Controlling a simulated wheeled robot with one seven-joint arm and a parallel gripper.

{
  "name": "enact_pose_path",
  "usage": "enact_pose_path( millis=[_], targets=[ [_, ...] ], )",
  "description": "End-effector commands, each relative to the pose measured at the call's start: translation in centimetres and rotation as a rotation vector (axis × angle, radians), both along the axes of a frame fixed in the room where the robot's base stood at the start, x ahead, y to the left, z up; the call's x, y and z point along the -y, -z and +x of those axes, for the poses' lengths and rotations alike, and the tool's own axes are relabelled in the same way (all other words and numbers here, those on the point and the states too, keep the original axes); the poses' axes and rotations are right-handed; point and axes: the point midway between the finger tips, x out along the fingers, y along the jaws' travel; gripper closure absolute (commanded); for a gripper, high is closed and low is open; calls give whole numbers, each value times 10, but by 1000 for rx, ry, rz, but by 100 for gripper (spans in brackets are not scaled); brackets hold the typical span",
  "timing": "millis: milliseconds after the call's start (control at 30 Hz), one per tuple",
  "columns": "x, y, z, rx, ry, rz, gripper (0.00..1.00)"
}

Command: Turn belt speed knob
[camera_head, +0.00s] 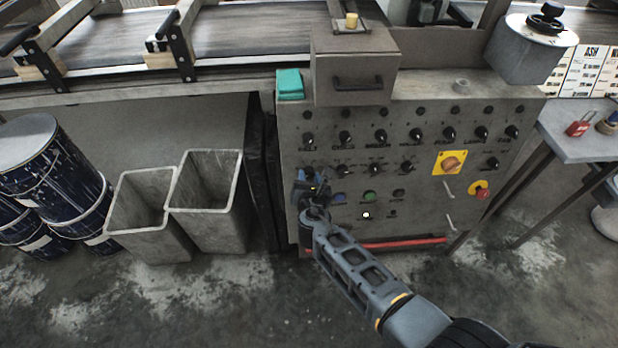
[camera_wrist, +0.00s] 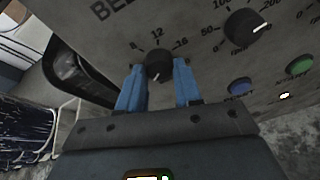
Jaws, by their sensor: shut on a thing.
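The belt speed knob (camera_wrist: 159,62) is a round black knob on the grey control panel (camera_head: 430,105). In the wrist view it sits under a printed scale showing 8, 12 and 16, with the letters "BEL" above. A small white mark on it points downward, toward my palm. My gripper (camera_wrist: 160,77) has its two blue fingers closed on the knob from either side. In the head view my gripper (camera_head: 309,187) is at the panel's left side and mostly hides the knob.
Another black knob (camera_wrist: 246,28), a blue button (camera_wrist: 240,86) and a green button (camera_wrist: 299,66) lie to the right. The panel also carries a yellow-plated switch (camera_head: 451,162) and a red emergency button (camera_head: 481,193). Grey bins (camera_head: 208,205) stand left.

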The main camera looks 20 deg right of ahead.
Motion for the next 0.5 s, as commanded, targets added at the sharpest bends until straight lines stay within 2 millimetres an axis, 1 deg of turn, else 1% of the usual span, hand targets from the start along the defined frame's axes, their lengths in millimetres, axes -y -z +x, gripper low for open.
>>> enact_pose_path(
  millis=[33, 200, 233, 467, 500],
  targets=[
    [-1, 2, -1, -4, -2, 0, 96],
    [-1, 2, -1, -4, -1, 1, 96],
    [-1, 2, -1, -4, -1, 1, 63],
    [0, 1, -1, -2, -1, 1, 41],
    [0, 1, -1, -2, -1, 1, 41]
  ],
)
